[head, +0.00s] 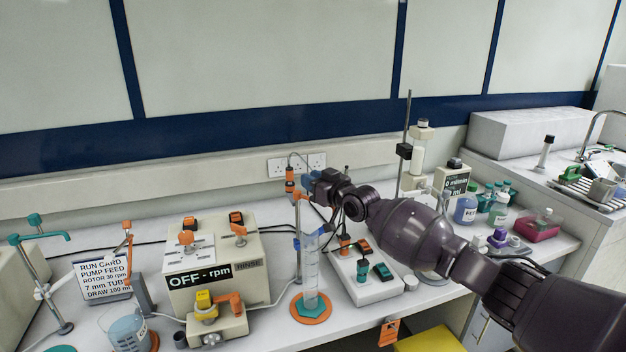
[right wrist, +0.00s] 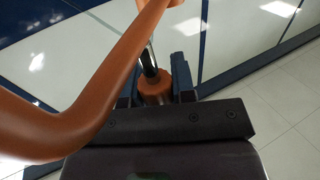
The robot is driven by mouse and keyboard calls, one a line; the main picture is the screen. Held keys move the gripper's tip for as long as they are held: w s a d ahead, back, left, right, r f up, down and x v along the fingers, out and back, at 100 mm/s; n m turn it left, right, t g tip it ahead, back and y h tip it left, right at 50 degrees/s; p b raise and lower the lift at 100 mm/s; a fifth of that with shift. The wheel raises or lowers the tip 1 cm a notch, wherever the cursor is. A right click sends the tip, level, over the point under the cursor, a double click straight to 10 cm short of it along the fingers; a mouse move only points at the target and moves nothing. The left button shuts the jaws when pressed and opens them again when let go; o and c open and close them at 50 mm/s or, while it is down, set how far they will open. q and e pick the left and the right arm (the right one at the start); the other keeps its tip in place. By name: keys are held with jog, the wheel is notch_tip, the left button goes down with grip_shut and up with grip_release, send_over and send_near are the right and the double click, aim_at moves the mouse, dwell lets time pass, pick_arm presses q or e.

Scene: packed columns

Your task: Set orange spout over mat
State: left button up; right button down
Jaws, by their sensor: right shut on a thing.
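My right gripper (head: 308,181) is shut on the orange spout (head: 290,173), at the top of a thin post. In the right wrist view, an orange collar (right wrist: 153,88) sits between the blue fingertips, and a large orange curved part (right wrist: 95,85) crosses close to the camera. The mat (head: 324,316), an orange disc with a teal middle, lies on the bench below. A clear measuring cylinder (head: 311,273) stands upright on it, under the gripper. From this angle I cannot tell whether the spout's outlet is over the mat. My left gripper is not in view.
A pump box (head: 195,280) marked OFF stands left of the cylinder. A white switch block (head: 372,290) stands close on its right. A beaker (head: 128,328) and a teal-armed stand (head: 40,238) are at the left. Bottles (head: 466,210) stand to the right. Cables run behind.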

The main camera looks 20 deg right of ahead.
jog(key=c, duration=0.9)
grip_release()
jog(key=shift+c, duration=0.2)
jog(key=shift+s, duration=0.1)
jog(key=v, duration=1)
jog(key=shift+s, duration=0.3)
jog(key=shift+d, duration=0.1)
